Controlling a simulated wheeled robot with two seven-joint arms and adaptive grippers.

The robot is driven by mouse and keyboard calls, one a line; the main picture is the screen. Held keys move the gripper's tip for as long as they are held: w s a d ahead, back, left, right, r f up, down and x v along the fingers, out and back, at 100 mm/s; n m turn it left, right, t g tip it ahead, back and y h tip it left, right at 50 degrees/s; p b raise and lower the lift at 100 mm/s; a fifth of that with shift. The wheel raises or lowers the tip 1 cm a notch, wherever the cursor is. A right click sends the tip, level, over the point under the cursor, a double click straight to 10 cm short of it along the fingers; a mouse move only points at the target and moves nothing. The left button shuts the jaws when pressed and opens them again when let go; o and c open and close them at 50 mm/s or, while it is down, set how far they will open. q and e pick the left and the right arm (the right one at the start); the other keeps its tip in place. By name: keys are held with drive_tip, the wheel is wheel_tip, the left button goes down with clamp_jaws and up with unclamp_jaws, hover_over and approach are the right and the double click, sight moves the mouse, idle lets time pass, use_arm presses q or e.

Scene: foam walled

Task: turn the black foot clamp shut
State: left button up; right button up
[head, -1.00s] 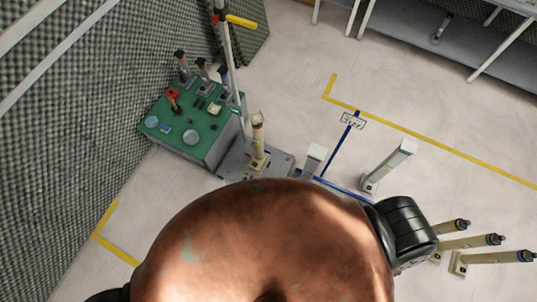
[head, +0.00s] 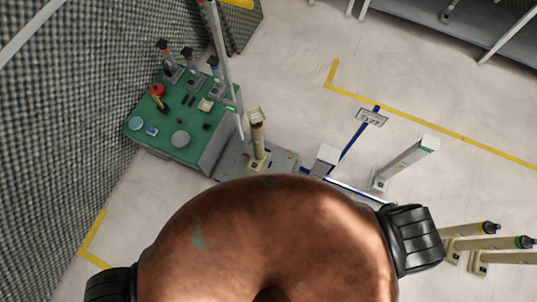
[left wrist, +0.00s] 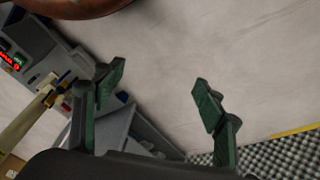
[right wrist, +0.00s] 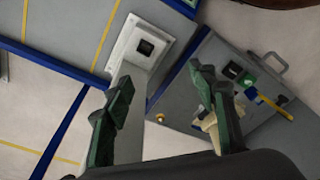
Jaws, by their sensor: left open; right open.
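I cannot clearly make out the black foot clamp. A grey base plate (head: 283,158) with a cream post (head: 257,140) stands beside the green-topped bench in the head view. In the right wrist view a grey panel (right wrist: 185,100) carries a cream part (right wrist: 208,126), a yellow-and-blue lever (right wrist: 275,106) and small dark fittings. My right gripper (right wrist: 163,76) is open and empty in front of it; one finger overlaps the panel. My left gripper (left wrist: 160,78) is open and empty over bare floor. Neither gripper shows in the head view.
The green-topped bench (head: 178,140) with levers stands against the grey foam wall (head: 90,90). Open floor (head: 300,70) lies behind. A copper-coloured rounded body blocks the lower head view.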

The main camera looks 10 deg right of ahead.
use_arm(q)
drive_tip(key=w+d+r+m+g+b, duration=0.2)
drive_tip(key=w+d+r+b, duration=0.15)
drive_tip(key=b, duration=2.25)
use_arm(e)
drive_tip(key=w+a+f+n, duration=0.3)
drive_tip(key=w+a, duration=0.1)
drive_tip(key=w, duration=0.5)
drive_tip(key=w+a+f+n+g, duration=0.1)
drive_tip(key=w+a+f+n, duration=0.2)
drive_tip(key=w, duration=0.6)
drive_tip(key=w+a+f+n, duration=0.2)
drive_tip(key=w+a+f, duration=0.2)
drive_tip(key=w, duration=0.5)
drive_tip(key=shift+w+a+f+n+g, duration=0.2)
drive_tip(key=shift+a, duration=0.45)
drive_tip(key=shift+w+a+f+n+g, duration=0.2)
drive_tip(key=shift+a, duration=0.4)
wheel_tip(320, 180, down, 7)
drive_tip(key=b, duration=0.5)
drive_tip(key=shift+f, duration=0.25)
use_arm(q)
drive_tip(key=w+d+f+t+h, duration=0.2)
drive_tip(key=w+d+f+t, duration=0.2)
drive_tip(key=f, duration=0.5)
drive_tip(key=w+d, duration=0.2)
drive_tip(key=w, duration=0.1)
drive_tip(key=shift+w+d, duration=0.25)
drive_tip(key=shift+d, duration=0.1)
